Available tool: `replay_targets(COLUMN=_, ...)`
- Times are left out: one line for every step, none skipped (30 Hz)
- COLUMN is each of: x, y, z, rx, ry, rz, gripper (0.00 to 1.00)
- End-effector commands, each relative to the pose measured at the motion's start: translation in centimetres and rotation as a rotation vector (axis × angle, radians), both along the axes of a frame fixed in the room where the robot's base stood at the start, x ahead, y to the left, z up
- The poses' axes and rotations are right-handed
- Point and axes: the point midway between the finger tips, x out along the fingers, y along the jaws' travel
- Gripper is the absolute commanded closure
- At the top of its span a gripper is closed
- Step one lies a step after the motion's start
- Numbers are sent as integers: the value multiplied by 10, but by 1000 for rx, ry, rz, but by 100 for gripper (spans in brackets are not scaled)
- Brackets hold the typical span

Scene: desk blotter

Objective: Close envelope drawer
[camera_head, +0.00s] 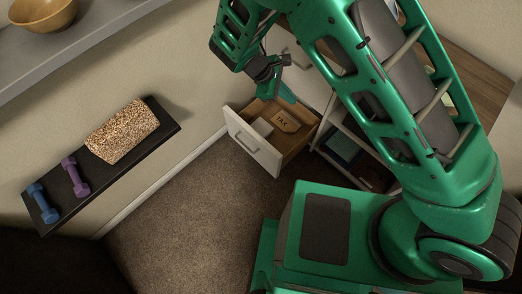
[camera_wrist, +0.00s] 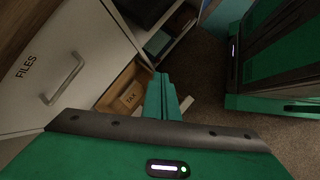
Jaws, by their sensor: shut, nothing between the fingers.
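The envelope drawer (camera_head: 254,143) is pulled open from the desk, its white front with a metal handle (camera_head: 246,143) facing left. Inside it lie a brown piece marked TAX (camera_head: 287,120) and a pale item (camera_head: 262,127). The drawer's wooden inside also shows in the wrist view (camera_wrist: 115,93), partly hidden by my gripper. My gripper (camera_head: 285,92) is shut and empty, over the open drawer near its far end. In the wrist view the fingers (camera_wrist: 163,95) are together, in front of the drawer.
A closed white drawer marked FILES (camera_wrist: 40,80) with a metal handle is beside the open one. Open shelves (camera_head: 345,150) with books stand to its right. A dark shelf (camera_head: 160,125) with a speckled block and dumbbells is at left. Carpet (camera_head: 180,220) before the drawer is clear.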

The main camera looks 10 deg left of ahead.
Motion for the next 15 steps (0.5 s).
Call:
replay_targets(x=-12, y=18, z=-20, rx=-28, ry=10, rz=75, gripper=100)
replay_targets(x=-17, y=28, z=-30, rx=-42, ry=12, rz=117, gripper=100)
replay_targets(x=-26, y=41, z=-44, rx=-61, ry=18, rz=175, gripper=100)
replay_targets(x=-32, y=50, z=-54, rx=-75, ry=22, rz=215, gripper=100)
replay_targets(x=-39, y=58, z=-64, rx=-92, ry=25, rz=258, gripper=100)
replay_targets(x=-49, y=69, z=-78, rx=-112, ry=30, rz=315, gripper=100)
replay_targets(x=-56, y=77, z=-89, rx=-126, ry=33, rz=358, gripper=100)
replay_targets(x=-64, y=85, z=-100, rx=-141, ry=36, rz=401, gripper=100)
replay_targets(x=-75, y=94, z=-114, rx=-162, ry=39, rz=457, gripper=100)
replay_targets(x=-83, y=101, z=-125, rx=-179, ry=43, rz=501, gripper=100)
replay_targets(x=-91, y=107, z=-135, rx=-195, ry=44, rz=542, gripper=100)
replay_targets(x=-102, y=114, z=-149, rx=-217, ry=47, rz=599, gripper=100)
replay_targets(x=-110, y=120, z=-160, rx=-232, ry=47, rz=639, gripper=100)
replay_targets(x=-118, y=124, z=-170, rx=-247, ry=50, rz=678, gripper=100)
replay_targets(x=-128, y=129, z=-182, rx=-267, ry=52, rz=726, gripper=100)
